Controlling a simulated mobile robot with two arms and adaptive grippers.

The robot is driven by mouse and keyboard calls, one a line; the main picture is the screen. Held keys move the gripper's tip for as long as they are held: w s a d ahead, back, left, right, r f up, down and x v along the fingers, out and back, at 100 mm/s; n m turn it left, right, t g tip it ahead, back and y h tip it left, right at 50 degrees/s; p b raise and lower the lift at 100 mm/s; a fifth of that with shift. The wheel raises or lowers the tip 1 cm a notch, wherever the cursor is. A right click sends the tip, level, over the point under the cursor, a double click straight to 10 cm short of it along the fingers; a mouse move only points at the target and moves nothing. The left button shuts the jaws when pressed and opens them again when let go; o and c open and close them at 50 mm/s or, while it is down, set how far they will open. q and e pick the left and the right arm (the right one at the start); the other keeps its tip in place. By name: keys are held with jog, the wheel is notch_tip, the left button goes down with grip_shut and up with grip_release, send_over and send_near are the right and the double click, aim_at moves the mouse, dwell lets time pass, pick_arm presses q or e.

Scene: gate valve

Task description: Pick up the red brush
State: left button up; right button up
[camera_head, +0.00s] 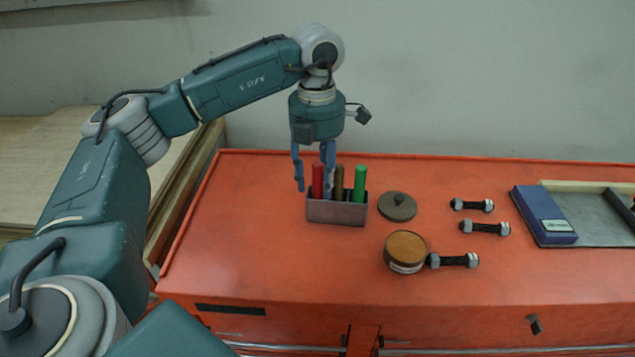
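The red brush (318,181) stands upright in a small grey holder (336,212) on the orange workbench; only its red handle shows. A brown handle (339,183) and a green handle (360,183) stand beside it in the same holder. My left gripper (313,190) points down at the holder with its blue fingers apart. One finger is left of the red handle, and the other is on its right, in front of the gap toward the brown handle. I cannot tell whether either finger touches the red handle. My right gripper is out of view.
A dark round lid (397,207) and an open round tin (405,251) lie right of the holder. Several bolts, one of them here (485,228), lie farther right. A blue box (543,215) sits on a grey tray (597,219). The bench's left part is clear.

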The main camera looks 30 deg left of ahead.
aim_at(318, 164)
pick_arm(q)
jog(key=shift+f, duration=0.5)
jog(key=c, duration=0.9)
grip_shut()
notch_tip(318, 164, up, 7)
jog(key=shift+w+r+b, duration=0.1)
jog(key=shift+b, duration=0.6)
notch_tip(318, 164, up, 13)
jog(key=p, duration=0.2)
jog(key=shift+p, duration=0.4)
